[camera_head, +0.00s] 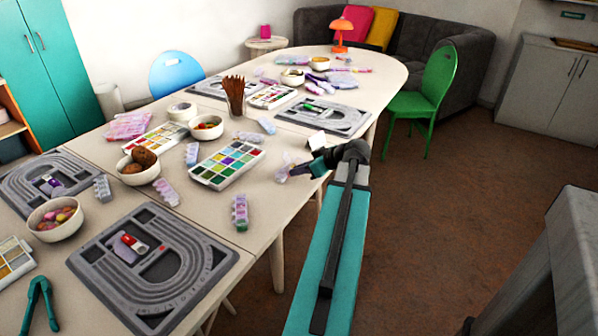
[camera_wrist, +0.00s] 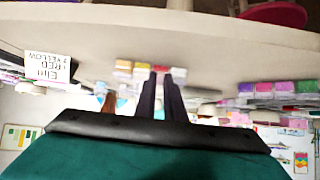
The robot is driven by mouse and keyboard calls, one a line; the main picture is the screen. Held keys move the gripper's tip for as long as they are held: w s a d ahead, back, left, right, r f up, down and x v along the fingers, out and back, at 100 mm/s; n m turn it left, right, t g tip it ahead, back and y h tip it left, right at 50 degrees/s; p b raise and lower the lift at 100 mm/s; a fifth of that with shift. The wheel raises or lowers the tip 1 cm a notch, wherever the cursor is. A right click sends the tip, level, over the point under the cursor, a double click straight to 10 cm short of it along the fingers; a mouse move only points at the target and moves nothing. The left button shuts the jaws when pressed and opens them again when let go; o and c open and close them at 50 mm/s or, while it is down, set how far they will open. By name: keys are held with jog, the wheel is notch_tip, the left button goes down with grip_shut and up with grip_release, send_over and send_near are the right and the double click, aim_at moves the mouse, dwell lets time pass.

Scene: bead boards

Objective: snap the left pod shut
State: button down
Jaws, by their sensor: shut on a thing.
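My gripper (camera_head: 300,170) is at the right edge of the long table, its jaws pointing left over the tabletop. A small clear-lilac pod (camera_head: 284,172) is at its fingertips, and the jaws are shut on it. Whether its lid is open is too small to tell. In the wrist view the two dark fingers (camera_wrist: 161,75) lie close together, with a row of coloured cells (camera_wrist: 135,70) at or behind their tips. Other pods lie on the table: one near the front tray (camera_head: 240,212), one to its left (camera_head: 167,192) and one farther left (camera_head: 102,188). Which is the left pod is unclear.
A bead palette (camera_head: 227,162), a grey bead board (camera_head: 155,262) and bowls (camera_head: 55,219) crowd the table. A brush cup (camera_head: 235,108) stands mid-table. A name card (camera_wrist: 47,67) is close by in the wrist view. A green chair (camera_head: 425,95) is beyond, right.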

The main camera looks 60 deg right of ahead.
jog(key=c, duration=1.8)
grip_release()
jog(key=shift+r+p, duration=0.3)
jog(key=shift+p, duration=0.35)
